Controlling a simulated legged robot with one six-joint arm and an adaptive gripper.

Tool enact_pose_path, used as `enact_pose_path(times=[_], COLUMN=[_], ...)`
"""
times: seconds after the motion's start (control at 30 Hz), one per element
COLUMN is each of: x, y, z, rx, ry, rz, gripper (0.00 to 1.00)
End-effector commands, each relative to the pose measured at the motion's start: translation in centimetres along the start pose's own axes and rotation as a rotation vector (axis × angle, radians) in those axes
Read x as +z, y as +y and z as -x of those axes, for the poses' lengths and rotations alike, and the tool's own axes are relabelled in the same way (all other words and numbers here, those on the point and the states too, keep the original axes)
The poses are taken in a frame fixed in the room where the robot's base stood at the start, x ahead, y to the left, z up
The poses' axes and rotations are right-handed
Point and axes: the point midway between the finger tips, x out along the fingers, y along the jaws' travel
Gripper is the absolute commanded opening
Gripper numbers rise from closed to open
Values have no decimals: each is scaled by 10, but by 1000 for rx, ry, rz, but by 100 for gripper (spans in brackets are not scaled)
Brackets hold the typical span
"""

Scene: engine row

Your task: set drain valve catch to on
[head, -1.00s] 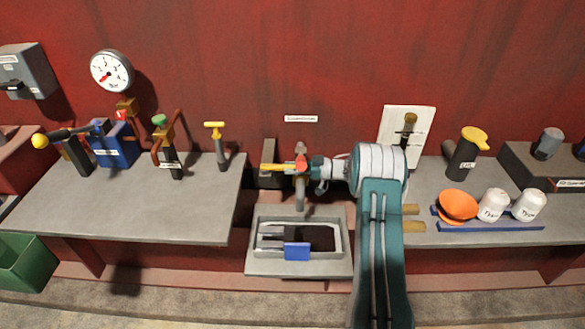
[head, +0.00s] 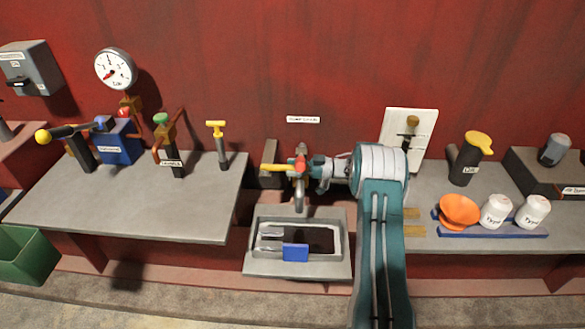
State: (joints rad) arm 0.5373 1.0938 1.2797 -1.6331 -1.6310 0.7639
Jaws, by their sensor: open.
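The drain valve is a grey tap (head: 299,191) in front of the red wall, below a small white label (head: 303,119). A yellow lever (head: 275,168) points left from its top, and a small red part (head: 300,163), which looks like the catch, sits beside the lever's base. My gripper (head: 311,170) reaches in from the right, close to the red part. It is open; its fingertips are small and partly merged with the valve, so I cannot tell whether they touch it. My teal arm and white wrist hide what lies behind them.
A grey tray (head: 297,266) with a blue block (head: 295,252) is below the valve. The left bench (head: 130,215) carries several levers and a yellow-handled tap (head: 217,140). On the right bench are an orange funnel (head: 459,211) and two white jars (head: 494,211).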

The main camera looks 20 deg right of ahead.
Motion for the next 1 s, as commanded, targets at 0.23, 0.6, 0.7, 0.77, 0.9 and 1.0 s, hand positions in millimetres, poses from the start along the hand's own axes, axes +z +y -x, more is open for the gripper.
enact_pose_path(times=[0.23, 0.6, 0.7, 0.77, 0.9, 1.0], x=[1, 2, 2, 2, 2, 2], y=[0, 2, 2, 2, 2, 2], z=[6, 66, 74, 76, 77, 76], rx=[-1, 1, 1, 1, 0, 0], ry=[1, 1, 1, 1, 1, 1], rz=[-1, -2, -2, -2, -2, -2], gripper=[63, 63, 63, 63, 63, 63])
